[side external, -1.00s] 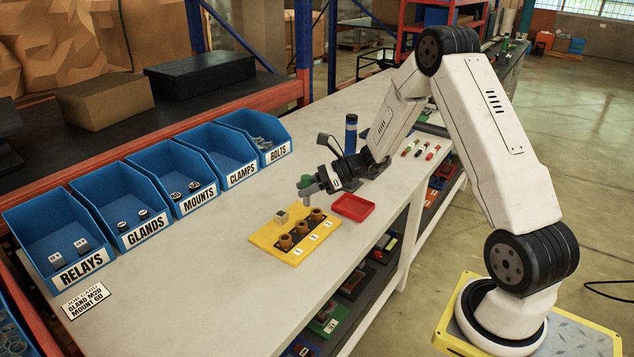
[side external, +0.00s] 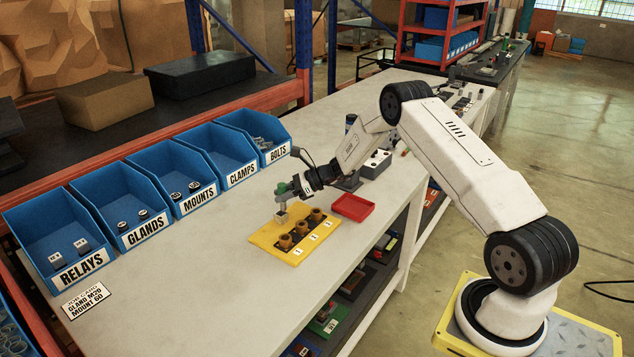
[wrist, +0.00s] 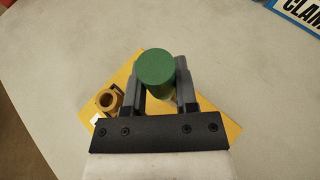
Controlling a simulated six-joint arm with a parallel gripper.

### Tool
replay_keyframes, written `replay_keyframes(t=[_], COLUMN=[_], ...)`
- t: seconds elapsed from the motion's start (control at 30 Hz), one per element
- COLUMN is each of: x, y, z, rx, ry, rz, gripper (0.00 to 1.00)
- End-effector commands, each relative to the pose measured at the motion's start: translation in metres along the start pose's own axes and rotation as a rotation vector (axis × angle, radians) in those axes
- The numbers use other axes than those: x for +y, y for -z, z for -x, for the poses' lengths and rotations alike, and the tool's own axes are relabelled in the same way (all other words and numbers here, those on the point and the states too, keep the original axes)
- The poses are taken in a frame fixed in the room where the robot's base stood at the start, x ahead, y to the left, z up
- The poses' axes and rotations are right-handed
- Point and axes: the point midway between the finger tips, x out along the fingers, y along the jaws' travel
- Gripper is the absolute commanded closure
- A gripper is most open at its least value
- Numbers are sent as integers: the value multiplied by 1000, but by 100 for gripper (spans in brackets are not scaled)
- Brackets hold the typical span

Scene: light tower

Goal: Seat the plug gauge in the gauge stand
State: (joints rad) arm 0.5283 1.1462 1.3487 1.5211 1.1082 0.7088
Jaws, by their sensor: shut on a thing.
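The plug gauge shows as a green round handle (side external: 281,188) in the side view and as a green disc (wrist: 156,66) in the wrist view. My gripper (side external: 285,195) is shut on it, with one finger on each side in the wrist view.
Several brown rings (side external: 301,227) stand in a dark row on the yellow board; one ring (wrist: 108,99) shows in the wrist view. A red tray (side external: 353,207) lies right of the board. Labelled blue bins (side external: 180,180) line the back.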

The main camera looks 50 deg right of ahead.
Motion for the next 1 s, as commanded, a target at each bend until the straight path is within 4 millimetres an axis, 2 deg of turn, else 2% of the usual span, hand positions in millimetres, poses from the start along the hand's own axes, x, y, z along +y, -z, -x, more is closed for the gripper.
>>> replay_keyframes(t=[0.2,0.57,0.83,1.0], x=[-8,-11,-12,-12], y=[8,11,35,40], z=[-9,-12,-22,-25], rx=[0,0,0,-1], ry=[0,0,0,1], rz=[0,1,-1,1], gripper=[100,100,100,100])
